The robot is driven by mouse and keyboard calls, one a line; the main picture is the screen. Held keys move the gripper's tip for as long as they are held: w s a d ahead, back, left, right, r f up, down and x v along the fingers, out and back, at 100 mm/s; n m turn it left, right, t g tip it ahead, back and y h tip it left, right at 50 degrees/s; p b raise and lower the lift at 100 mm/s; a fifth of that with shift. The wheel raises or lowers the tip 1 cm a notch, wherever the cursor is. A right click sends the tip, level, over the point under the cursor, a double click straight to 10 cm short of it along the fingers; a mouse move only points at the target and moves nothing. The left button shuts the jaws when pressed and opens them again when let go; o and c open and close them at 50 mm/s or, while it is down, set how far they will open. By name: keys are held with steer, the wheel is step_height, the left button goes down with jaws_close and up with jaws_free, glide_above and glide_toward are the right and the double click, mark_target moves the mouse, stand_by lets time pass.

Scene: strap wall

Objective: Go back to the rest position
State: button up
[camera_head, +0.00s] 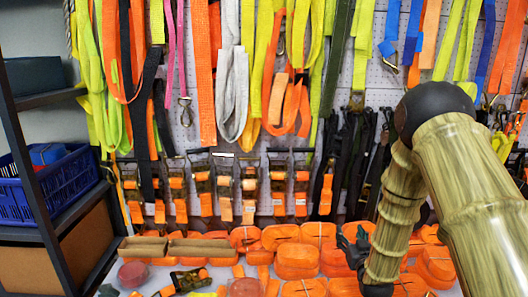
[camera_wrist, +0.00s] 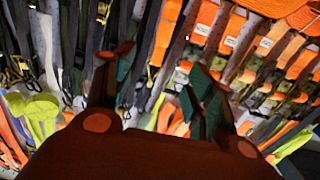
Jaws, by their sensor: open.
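My gripper (camera_head: 352,246) is at the end of my arm, low in the head view, just in front of the strap wall and over the rolled orange straps (camera_head: 297,260). In the wrist view my gripper (camera_wrist: 160,85) has its two fingers spread apart. Nothing shows between the fingers. Hanging straps (camera_wrist: 200,30) fill the wrist view behind them. Part of the wall and of the orange rolls is hidden behind my arm in the head view.
A pegboard wall (camera_head: 375,85) carries hanging straps in many colours. Ratchet straps (camera_head: 225,190) hang in a row below. A shelf at left holds a blue crate (camera_head: 75,187).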

steer(key=s+a+f+g, duration=0.1)
steer(key=s+f+g, duration=0.3)
steer(key=s+f, duration=0.65)
steer(key=s+a+f+g, duration=0.2)
steer(key=s+f+g, duration=0.2)
steer(key=s+f, duration=0.65)
steer(key=s+a+f+g, duration=0.1)
steer(key=s+f+g, duration=0.25)
steer(key=s, duration=0.75)
steer(key=s+a+f+g, duration=0.1)
steer(key=s+f+g, duration=0.3)
steer(key=s, duration=0.7)
steer(key=s+a+f+g, duration=0.1)
steer(key=s+f+g, duration=0.3)
steer(key=s, duration=0.7)
step_height(320, 180, up, 30)
steer(key=t+p, duration=0.1)
steer(key=p, duration=3)
steer(key=shift+w+m+t, duration=0.25)
steer(key=shift+m+t, duration=0.1)
steer(key=shift+m, duration=0.05)
